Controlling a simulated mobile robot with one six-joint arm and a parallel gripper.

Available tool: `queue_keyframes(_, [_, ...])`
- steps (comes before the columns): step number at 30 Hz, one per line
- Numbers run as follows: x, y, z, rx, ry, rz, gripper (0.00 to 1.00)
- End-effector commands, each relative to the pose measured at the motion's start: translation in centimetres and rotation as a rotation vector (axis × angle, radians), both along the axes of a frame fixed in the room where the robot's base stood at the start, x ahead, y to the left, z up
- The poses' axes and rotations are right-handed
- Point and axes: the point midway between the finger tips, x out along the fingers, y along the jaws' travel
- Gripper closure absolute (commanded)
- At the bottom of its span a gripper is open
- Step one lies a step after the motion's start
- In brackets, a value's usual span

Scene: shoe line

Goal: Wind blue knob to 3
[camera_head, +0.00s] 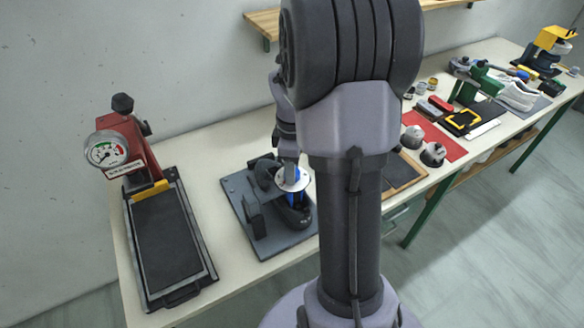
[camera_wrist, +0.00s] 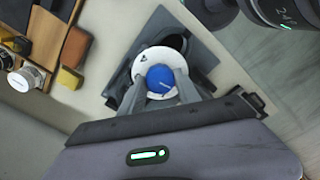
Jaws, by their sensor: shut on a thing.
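The blue knob (camera_wrist: 161,79) is round with a small light mark near its right edge. It sits in the middle of a white dial disc (camera_wrist: 143,65) with a dark triangle on it. The numbers on the disc cannot be read. The knob stands on a dark grey fixture plate (camera_head: 240,197) on the bench, and in the head view a bit of the blue knob (camera_head: 292,173) shows beside the disc. My gripper (camera_wrist: 160,90) reaches over it from above, with one finger on each side, shut on the knob. My arm hides part of the fixture in the head view.
A red press with a gauge (camera_head: 107,150) and a black bed (camera_head: 166,237) stands left of the fixture. On the right are a wooden tray (camera_head: 405,180), a red mat (camera_head: 441,144) and shoe tools. Bare bench (camera_head: 215,165) lies between press and fixture.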

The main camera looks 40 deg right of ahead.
Motion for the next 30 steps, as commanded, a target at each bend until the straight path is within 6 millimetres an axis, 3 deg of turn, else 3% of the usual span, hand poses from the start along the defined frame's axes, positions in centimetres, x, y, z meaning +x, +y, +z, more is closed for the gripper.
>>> queue_keyframes(13, [0.03, 0.01, 0.04, 0.003, -0.001, -0.109, 1.0])
queue_keyframes(30, [0.04, 0.02, -0.01, 0.003, -0.001, -0.628, 1.0])
